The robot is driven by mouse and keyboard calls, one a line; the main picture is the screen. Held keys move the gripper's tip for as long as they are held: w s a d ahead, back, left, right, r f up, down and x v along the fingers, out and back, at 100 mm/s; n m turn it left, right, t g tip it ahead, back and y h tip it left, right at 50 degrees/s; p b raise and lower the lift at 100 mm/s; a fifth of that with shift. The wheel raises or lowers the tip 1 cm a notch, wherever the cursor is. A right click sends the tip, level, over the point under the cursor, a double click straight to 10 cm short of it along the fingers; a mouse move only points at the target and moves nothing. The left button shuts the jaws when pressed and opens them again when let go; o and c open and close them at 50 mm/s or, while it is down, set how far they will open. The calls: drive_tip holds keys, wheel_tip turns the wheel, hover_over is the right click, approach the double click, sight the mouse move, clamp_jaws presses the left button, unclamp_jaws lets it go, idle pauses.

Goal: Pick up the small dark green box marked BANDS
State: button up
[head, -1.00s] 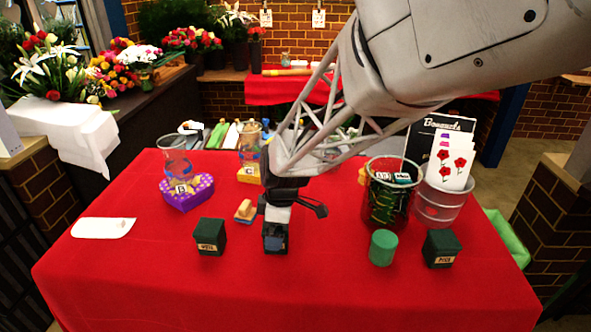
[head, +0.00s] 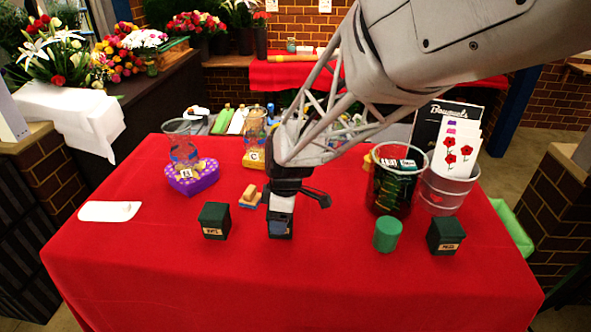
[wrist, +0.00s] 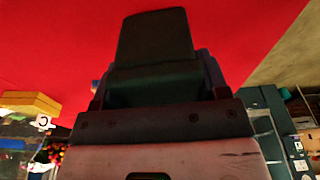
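A small dark green box (head: 288,234) stands on the red table below my gripper (head: 280,225), near the middle of the head view. A gripper finger covers much of its front, so I cannot read its label. In the wrist view the same dark box (wrist: 155,42) fills the middle, with bluish finger parts close on both sides. My gripper is around the box, but whether the fingers press on it I cannot tell. Two similar dark green boxes stand left (head: 213,221) and right (head: 445,236); their labels are too small to read surely, and neither clearly reads BANDS.
A green cylinder (head: 387,234) stands beside the right box. A dark glass container (head: 394,180) and a clear bucket with cards (head: 447,190) are behind it. A yellow-and-blue block (head: 250,196) and a purple heart box (head: 193,178) are left. The red table front (head: 300,285) is clear.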

drive_tip(key=c, duration=0.3)
drive_tip(key=shift+r, duration=0.15)
drive_tip(key=shift+r, duration=1.55)
drive_tip(key=shift+s+d+r, duration=0.15)
drive_tip(key=shift+s, duration=0.15)
drive_tip(key=s+d, duration=0.2)
drive_tip(key=s, duration=0.2)
drive_tip(key=s+d+r, duration=0.1)
drive_tip(key=s+d, duration=0.1)
drive_tip(key=s, duration=0.3)
drive_tip(key=s+d, duration=0.3)
drive_tip(key=s, duration=0.1)
drive_tip(key=shift+s+d+r, duration=0.1)
drive_tip(key=shift+s+r, duration=0.05)
drive_tip(key=shift+s, duration=0.15)
